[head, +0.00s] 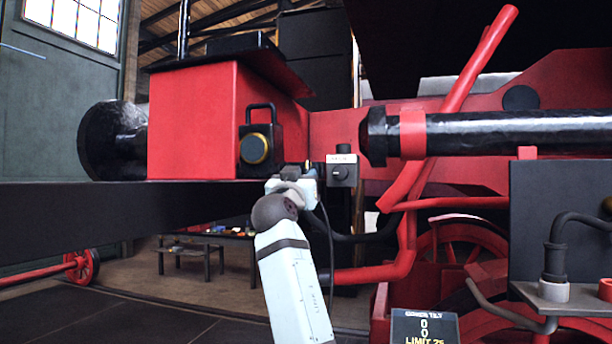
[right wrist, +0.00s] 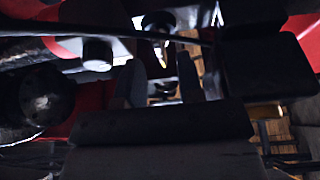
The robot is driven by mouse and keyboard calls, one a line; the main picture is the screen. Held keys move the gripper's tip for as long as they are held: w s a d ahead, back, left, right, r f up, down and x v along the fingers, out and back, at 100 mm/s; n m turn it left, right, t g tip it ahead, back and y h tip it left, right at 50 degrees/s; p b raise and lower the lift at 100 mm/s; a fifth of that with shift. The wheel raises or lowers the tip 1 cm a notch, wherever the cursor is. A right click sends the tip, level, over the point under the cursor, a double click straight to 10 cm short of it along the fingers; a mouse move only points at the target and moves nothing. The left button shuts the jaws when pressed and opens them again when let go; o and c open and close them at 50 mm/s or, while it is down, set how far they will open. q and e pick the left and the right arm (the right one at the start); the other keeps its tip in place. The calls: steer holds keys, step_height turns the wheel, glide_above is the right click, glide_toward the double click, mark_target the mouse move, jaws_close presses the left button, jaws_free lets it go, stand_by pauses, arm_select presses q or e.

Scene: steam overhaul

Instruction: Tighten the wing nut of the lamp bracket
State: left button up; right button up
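The lamp (head: 260,143), a black box with a top handle and a yellow-rimmed round lens, stands upright against the red box's front in the head view. My right arm reaches up from the bottom, and its gripper (head: 305,174) is just right of the lamp's lower edge, mostly hidden by the wrist. In the right wrist view the two dark fingers of the right gripper (right wrist: 159,82) stand apart, with a gap between them. A small pale, yellowish part (right wrist: 159,48) shows beyond the gap; I cannot tell if it is the wing nut. My left gripper is out of view.
A grey box with a black knob (head: 342,172) sits close right of my right gripper. A black beam (head: 130,212) runs at left, and red pipes (head: 410,235) stand at right. A display (head: 425,327) reading "LIMIT 25" is at the bottom. A bench stands behind.

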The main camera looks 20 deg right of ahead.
steer(key=v, duration=1)
steer(key=shift+s+a, duration=0.2)
steer(key=shift+s, duration=0.05)
